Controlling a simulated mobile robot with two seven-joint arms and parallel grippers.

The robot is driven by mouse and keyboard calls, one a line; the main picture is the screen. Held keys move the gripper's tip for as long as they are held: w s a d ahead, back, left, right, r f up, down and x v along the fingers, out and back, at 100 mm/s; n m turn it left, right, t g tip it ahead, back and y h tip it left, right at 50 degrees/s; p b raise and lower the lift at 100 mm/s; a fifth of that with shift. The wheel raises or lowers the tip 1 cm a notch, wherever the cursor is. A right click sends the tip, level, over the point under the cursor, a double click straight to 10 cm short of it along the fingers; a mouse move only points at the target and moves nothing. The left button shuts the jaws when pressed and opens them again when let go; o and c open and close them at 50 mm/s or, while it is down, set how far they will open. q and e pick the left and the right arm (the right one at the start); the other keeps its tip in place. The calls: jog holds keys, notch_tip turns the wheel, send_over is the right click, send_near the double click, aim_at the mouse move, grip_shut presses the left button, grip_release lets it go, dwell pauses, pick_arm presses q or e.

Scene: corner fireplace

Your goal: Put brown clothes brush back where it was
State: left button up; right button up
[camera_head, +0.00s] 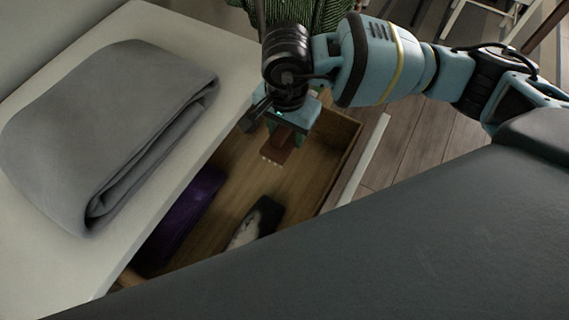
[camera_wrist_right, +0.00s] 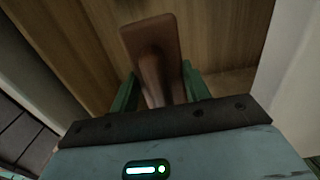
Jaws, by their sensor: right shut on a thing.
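The brown clothes brush (camera_head: 275,153) is held by my right gripper (camera_head: 290,133) inside the open wooden drawer (camera_head: 318,160), near its far end. In the right wrist view, the brush (camera_wrist_right: 150,38) has its narrower part between the two green fingers of the right gripper (camera_wrist_right: 160,88), which is shut on it. Its wide flat end points away from the gripper, over the wooden drawer floor. Pale bristle tips show at its lower edge in the head view. I cannot tell whether it touches the drawer floor. My left gripper is not in view.
A dark purple item (camera_head: 187,215) and a black and white item (camera_head: 256,222) lie in the drawer. A folded grey blanket (camera_head: 105,120) rests on the white top (camera_head: 215,82) beside it. Bare drawer floor lies between the brush and these items.

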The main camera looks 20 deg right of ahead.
jog(key=shift+f+b, duration=0.35)
jog(key=shift+f, duration=4.6)
jog(key=shift+f, duration=0.2)
jog(key=o, duration=1)
jog(key=shift+c, duration=0.2)
notch_tip(320, 180, up, 12)
jog(key=shift+r+p, duration=0.2)
jog(key=shift+p, duration=0.25)
